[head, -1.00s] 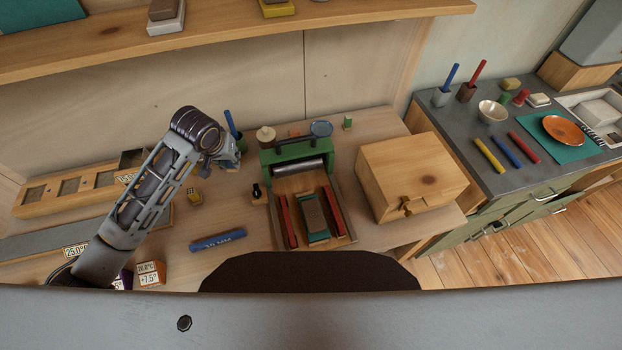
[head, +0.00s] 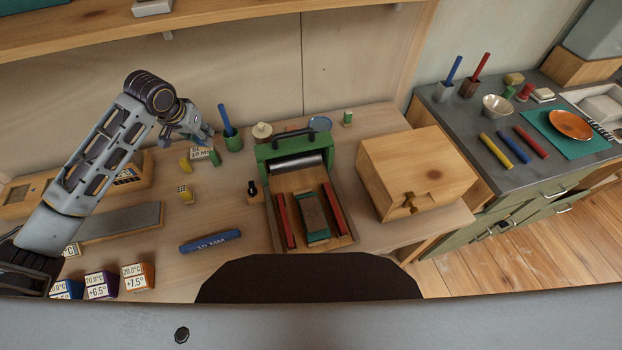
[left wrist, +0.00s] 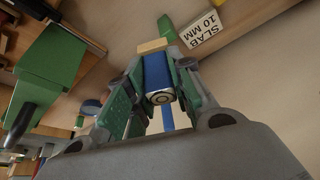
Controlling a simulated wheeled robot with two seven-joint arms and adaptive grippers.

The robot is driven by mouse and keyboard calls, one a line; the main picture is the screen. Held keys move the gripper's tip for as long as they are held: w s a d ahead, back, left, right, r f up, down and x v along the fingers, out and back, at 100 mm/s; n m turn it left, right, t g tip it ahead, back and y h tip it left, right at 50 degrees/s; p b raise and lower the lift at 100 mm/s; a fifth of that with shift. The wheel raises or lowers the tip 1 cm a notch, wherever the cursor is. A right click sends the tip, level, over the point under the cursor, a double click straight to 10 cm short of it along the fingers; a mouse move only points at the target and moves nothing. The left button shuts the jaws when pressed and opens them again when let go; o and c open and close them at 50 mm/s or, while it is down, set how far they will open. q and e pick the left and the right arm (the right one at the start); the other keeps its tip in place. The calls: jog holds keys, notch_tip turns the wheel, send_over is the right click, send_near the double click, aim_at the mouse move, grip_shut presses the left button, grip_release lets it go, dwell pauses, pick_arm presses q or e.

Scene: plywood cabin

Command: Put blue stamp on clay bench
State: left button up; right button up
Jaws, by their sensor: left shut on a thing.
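My left gripper (head: 207,139) is above the back left part of the wooden bench (head: 225,275), left of the green cup (head: 233,143). In the left wrist view its green-padded fingers (left wrist: 152,105) are shut on the blue stamp (left wrist: 157,72), a blue piece with a round metal end facing the camera. A pale yellow block shows just beyond the stamp. In the head view the fingers mostly hide the stamp. I cannot tell from the labels which surface is the clay bench; the wooden one carries a green slab press (head: 268,153). My right gripper is not in view.
A blue 10 MM roller (head: 211,241), a yellow die (head: 187,195) and several labelled cubes (head: 137,277) lie on the wooden bench. A wooden box (head: 415,165) stands right of the press. A grey counter (head: 463,115) with coloured sticks is farther right. A shelf (head: 220,30) hangs behind.

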aim_at(207, 148)
pick_arm(q)
jog(key=f+m, duration=0.1)
jog(key=f+m+h, duration=0.1)
jog(key=shift+s+m+g, duration=0.3)
jog(key=shift+s+m, duration=0.1)
jog(key=m, duration=0.1)
jog(key=s+d+f+m+h, duration=0.1)
jog(key=m, duration=0.1)
jog(key=shift+g, duration=0.3)
jog(key=shift+s+d+f+m+g+h, duration=0.1)
jog(key=shift+s+d+m+g+h, duration=0.25)
jog(key=shift+m, duration=0.9)
jog(key=shift+s+d+m+g+h, duration=0.2)
jog(key=shift+d+m+g, duration=0.15)
jog(key=shift+m, duration=0.85)
jog(key=shift+s+d+f+m+g+h, duration=0.1)
jog(key=shift+s+d+m+g+h, duration=0.25)
jog(key=shift+m, duration=0.9)
jog(key=shift+w+d, duration=0.1)
jog(key=shift+w, duration=0.05)
jog(key=shift+f, duration=2.5)
jog(key=shift+f, duration=2.5)
